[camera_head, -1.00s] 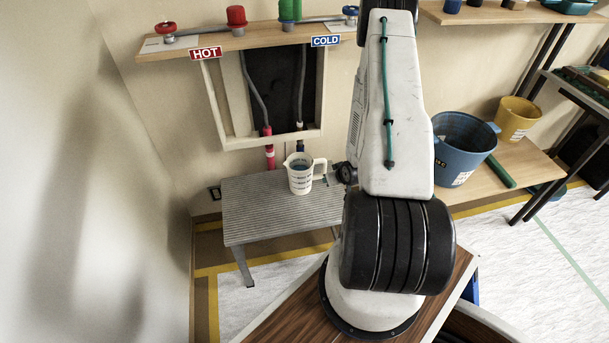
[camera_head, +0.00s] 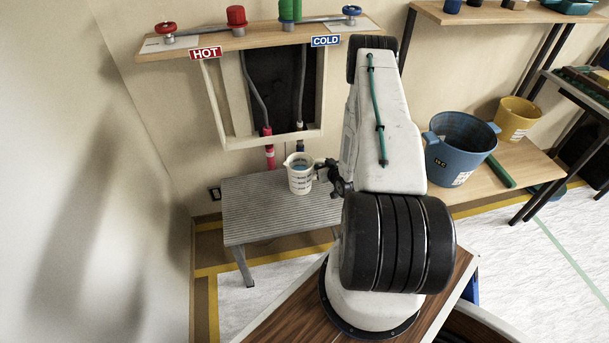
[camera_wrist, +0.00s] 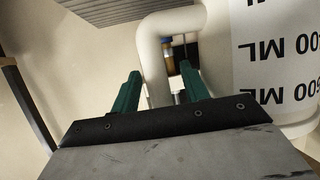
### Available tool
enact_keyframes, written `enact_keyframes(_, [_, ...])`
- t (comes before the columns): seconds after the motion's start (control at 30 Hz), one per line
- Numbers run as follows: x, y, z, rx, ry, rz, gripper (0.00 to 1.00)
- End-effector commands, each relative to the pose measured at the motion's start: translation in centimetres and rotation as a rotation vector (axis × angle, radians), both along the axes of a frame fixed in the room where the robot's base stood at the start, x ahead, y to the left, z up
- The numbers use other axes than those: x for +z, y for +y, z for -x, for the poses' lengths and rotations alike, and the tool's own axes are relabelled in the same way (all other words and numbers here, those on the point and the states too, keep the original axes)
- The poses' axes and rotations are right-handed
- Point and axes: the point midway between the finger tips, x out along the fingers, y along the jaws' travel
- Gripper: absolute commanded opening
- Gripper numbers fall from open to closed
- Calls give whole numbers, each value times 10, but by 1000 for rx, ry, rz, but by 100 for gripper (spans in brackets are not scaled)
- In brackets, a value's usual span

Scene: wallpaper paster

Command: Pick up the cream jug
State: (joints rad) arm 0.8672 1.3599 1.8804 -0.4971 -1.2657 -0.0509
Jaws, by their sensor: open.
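The cream jug (camera_head: 300,178) stands upright on a grey ribbed bench, with bluish contents visible at its top. In the wrist view the jug (camera_wrist: 275,70) fills the right side, its ML markings upside down. Its handle (camera_wrist: 150,55) curves in at the middle. My gripper (camera_wrist: 160,88) is open, its two green fingers on either side of the lower part of the handle, with a gap showing between them. In the head view my gripper (camera_head: 325,167) is at the jug's right side, partly hidden by my arm; whether it touches is unclear.
The ribbed bench (camera_head: 255,215) has bare room left of the jug. Red and blue pipes (camera_head: 269,152) rise behind it, below a wooden shelf (camera_head: 250,40) with valves. A blue bucket (camera_head: 455,155) and a yellow bucket (camera_head: 517,117) stand to the right on a low wooden shelf.

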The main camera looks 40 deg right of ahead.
Motion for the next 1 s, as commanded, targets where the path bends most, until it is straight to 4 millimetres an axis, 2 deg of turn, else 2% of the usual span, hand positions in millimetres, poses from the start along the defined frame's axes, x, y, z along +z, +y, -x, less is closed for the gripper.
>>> enact_keyframes(0.27, [-2, -1, -4, -1, 1, 0, 45])
enact_keyframes(0.43, [-2, -1, -4, 0, 1, 0, 1])
enact_keyframes(0.83, [1, -2, -4, -1, -1, 1, 0])
enact_keyframes(1.0, [11, -3, -4, -1, -2, 1, 0])
